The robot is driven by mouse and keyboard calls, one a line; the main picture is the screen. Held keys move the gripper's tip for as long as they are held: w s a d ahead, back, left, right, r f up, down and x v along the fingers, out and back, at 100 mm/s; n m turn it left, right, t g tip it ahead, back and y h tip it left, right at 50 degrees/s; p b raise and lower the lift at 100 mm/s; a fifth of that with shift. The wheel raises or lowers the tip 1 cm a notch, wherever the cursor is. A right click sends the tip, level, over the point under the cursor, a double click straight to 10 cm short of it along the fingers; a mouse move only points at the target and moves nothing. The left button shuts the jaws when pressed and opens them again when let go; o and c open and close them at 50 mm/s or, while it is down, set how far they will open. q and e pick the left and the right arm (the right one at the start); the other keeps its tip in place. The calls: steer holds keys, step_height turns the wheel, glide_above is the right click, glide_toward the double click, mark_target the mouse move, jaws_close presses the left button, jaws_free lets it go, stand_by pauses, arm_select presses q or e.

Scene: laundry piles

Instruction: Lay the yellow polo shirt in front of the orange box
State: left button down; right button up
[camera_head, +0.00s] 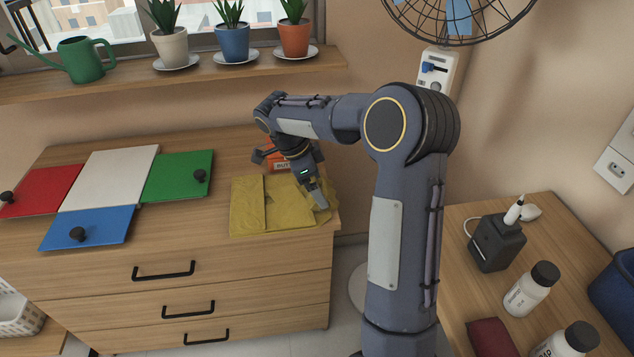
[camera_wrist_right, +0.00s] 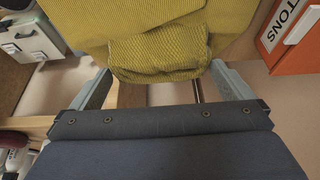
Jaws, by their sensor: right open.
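The yellow polo shirt (camera_head: 247,206) lies folded on the dresser top near its right front corner, directly in front of the orange box (camera_head: 276,166). The box is mostly hidden behind my right arm. My right gripper (camera_head: 321,202) is at the shirt's right part, pointing down. In the right wrist view, its open fingers (camera_wrist_right: 160,80) stand on either side of a rumpled fold of the shirt (camera_wrist_right: 165,48). I cannot tell whether they touch the cloth. The orange box (camera_wrist_right: 300,45) shows at the right there. My left gripper is not in view.
Red (camera_head: 42,190), white (camera_head: 108,178), green (camera_head: 172,176) and blue (camera_head: 88,228) panels lie on the dresser's left. Potted plants (camera_head: 235,42) stand on the shelf behind. A side table (camera_head: 462,292) with bottles (camera_head: 530,289) is at the right. Bare wood (camera_head: 190,222) lies left of the shirt.

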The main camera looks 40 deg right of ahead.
steer(key=p+v, duration=0.2)
steer(key=v, duration=0.9)
steer(key=s+a+r+n+t+y, duration=0.1)
steer(key=s+a+n+t+y, duration=0.35)
steer(key=s+n, duration=0.75)
steer(key=s+a+f+n+t+y, duration=0.1)
steer(key=s+a+f+n, duration=0.1)
steer(key=s+a+n, duration=0.3)
steer(key=s+a+f+n+t+y, duration=0.2)
steer(key=s+a+n, duration=0.3)
steer(key=s, duration=0.3)
steer(key=shift+f, duration=0.75)
steer(key=shift+s, duration=0.15)
step_height(320, 180, up, 12)
steer(key=p, duration=1.2)
steer(key=shift+r, duration=0.1)
